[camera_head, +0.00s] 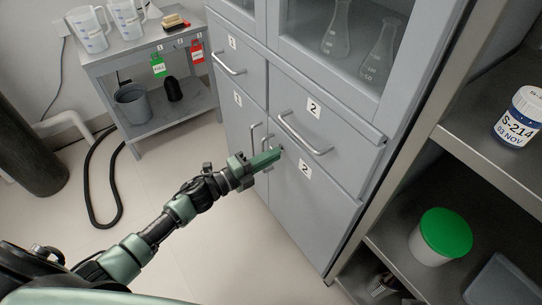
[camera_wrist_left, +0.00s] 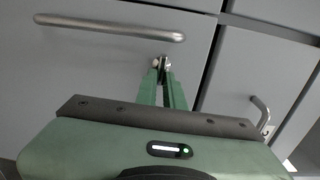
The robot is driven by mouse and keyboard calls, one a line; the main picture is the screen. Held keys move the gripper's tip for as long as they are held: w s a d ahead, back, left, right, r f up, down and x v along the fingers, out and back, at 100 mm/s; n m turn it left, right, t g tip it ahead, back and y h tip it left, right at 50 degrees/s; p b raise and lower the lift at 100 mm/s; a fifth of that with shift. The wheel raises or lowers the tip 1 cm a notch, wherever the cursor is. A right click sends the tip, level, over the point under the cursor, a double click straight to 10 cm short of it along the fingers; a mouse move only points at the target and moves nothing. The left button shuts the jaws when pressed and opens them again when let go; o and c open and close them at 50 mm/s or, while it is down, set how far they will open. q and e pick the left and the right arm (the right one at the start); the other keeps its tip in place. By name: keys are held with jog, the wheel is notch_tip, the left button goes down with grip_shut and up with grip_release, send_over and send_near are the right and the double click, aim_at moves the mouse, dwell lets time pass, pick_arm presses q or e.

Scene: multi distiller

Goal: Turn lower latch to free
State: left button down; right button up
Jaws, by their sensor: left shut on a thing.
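My left gripper (camera_head: 270,158) reaches the front of the grey cabinet (camera_head: 320,205) near the lower label 2. In the left wrist view its green fingers (camera_wrist_left: 163,80) are closed around a small metal latch (camera_wrist_left: 161,63). The latch sits by the seam between cabinet panels, below a long bar handle (camera_wrist_left: 110,27). The fingers hide part of the latch, and I cannot tell its exact turn. In the head view the latch is mostly hidden by the fingertips. My right gripper is not in view.
A drawer handle (camera_head: 303,134) is just above my left gripper. Another door handle (camera_wrist_left: 262,112) is close on the right in the wrist view. Open shelves hold a green-lidded tub (camera_head: 445,232) and a labelled jar (camera_head: 519,117).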

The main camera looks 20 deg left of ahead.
pick_arm(q)
jog(key=c, duration=1.5)
grip_release()
jog(key=p+v, duration=0.1)
jog(key=v, duration=0.6)
jog(key=shift+s+a, duration=0.2)
jog(key=shift+s, duration=0.15)
jog(key=shift+w, duration=0.1)
